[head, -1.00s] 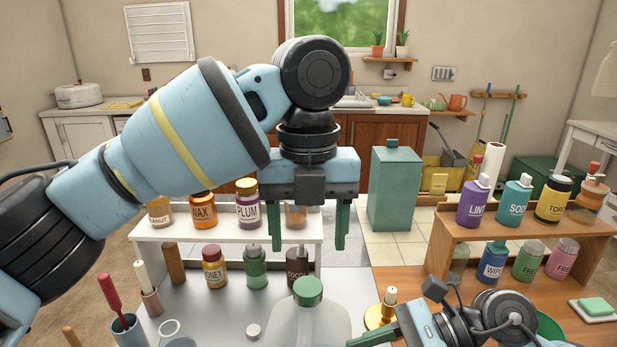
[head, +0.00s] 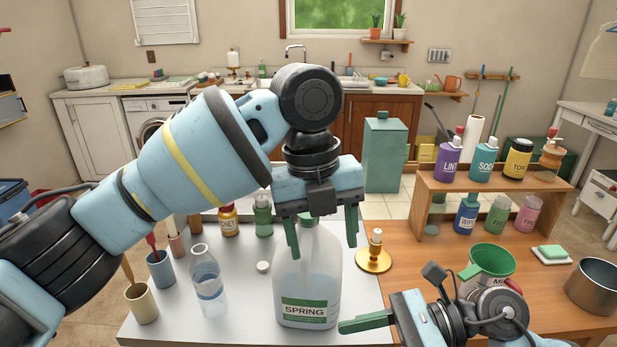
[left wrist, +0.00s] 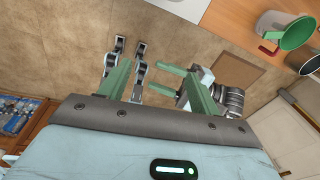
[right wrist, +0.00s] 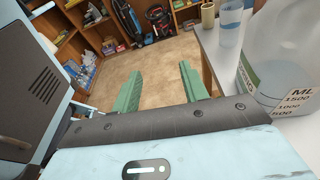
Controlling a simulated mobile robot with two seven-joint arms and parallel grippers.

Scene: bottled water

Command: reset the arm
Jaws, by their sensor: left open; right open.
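My left gripper (head: 322,235) is open and empty. In the head view it hangs in front of the top of the clear SPRING water jug (head: 322,272) and hides part of its cap. The left wrist view shows its two green fingers (left wrist: 155,75) apart with floor beyond. My right gripper (head: 405,300) is low at the front right, open and empty. The right wrist view shows its fingers (right wrist: 160,85) spread over floor, with the jug (right wrist: 285,50) to the right. The jug stands upright on the white table top (head: 240,325). I cannot tell any contact with it.
A clear bottle (head: 208,285) and cups (head: 142,303) stand left of the jug. A wooden shelf (head: 430,200) holds several bottles.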

